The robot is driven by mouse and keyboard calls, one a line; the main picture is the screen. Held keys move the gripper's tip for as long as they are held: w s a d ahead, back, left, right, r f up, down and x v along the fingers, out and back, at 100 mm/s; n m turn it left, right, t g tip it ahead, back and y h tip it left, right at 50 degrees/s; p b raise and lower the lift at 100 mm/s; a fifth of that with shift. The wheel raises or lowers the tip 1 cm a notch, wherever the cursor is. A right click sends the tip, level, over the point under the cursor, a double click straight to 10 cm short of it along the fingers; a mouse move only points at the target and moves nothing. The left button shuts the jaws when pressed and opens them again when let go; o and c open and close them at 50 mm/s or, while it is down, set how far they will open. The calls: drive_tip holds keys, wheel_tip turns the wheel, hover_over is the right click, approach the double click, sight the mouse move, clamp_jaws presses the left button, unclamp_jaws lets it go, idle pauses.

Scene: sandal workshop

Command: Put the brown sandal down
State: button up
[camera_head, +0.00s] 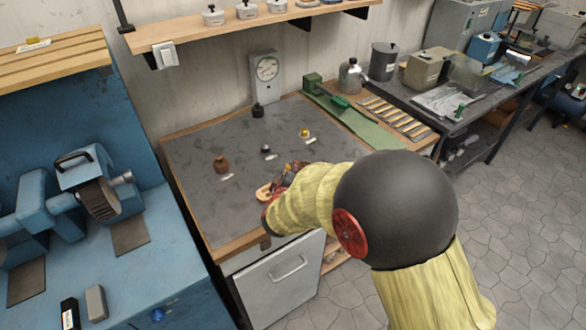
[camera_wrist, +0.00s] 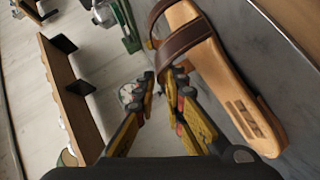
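The brown sandal has a tan sole and dark brown straps. In the wrist view the sandal (camera_wrist: 232,88) fills the right side, seen close up over the grey worktop. My gripper (camera_wrist: 166,88) has its two yellow fingers close together on a brown strap; the fingers partly hide the grip. In the head view the sandal's tan end (camera_head: 263,192) shows just left of my gripper (camera_head: 283,180), low over the front part of the grey-topped workbench (camera_head: 205,150). My arm hides the rest of it. I cannot tell whether the sole touches the top.
A brown jar (camera_head: 221,164), a small black-topped jar (camera_head: 266,149) and a yellow-topped jar (camera_head: 305,132) stand on the worktop, with small white labels near them. A dial scale (camera_head: 264,75) stands at the back. The worktop's left front is clear. A blue machine (camera_head: 95,185) is at left.

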drive_tip(key=o, duration=0.4)
drive_tip(key=shift+c, duration=0.2)
drive_tip(key=p+v, duration=0.2)
drive_tip(key=v, duration=1)
drive_tip(key=s+d+r+m+g+h, duration=0.2)
drive_tip(key=d+r+m+h, duration=0.1)
drive_tip(key=d, duration=0.5)
drive_tip(key=s+d+r+m+g+h, duration=0.15)
drive_tip(key=d+r, duration=0.25)
drive_tip(key=d, duration=0.5)
drive_tip(key=s+d+r+m+g, duration=0.2)
drive_tip(key=s+d+m+g, duration=0.3)
drive_tip(key=s+d, duration=0.5)
drive_tip(key=s+a+r+m+y, duration=0.1)
drive_tip(key=s+a+y, duration=0.1)
drive_tip(key=s, duration=0.4)
drive_tip(key=s+a+r+m+y, duration=0.1)
drive_tip(key=s+a+r+y, duration=0.1)
drive_tip(key=s, duration=0.4)
drive_tip(key=shift+s+a+r+m+y, duration=0.25)
drive_tip(key=shift+s+a+m+y, duration=0.1)
drive_tip(key=shift+a+y, duration=0.6)
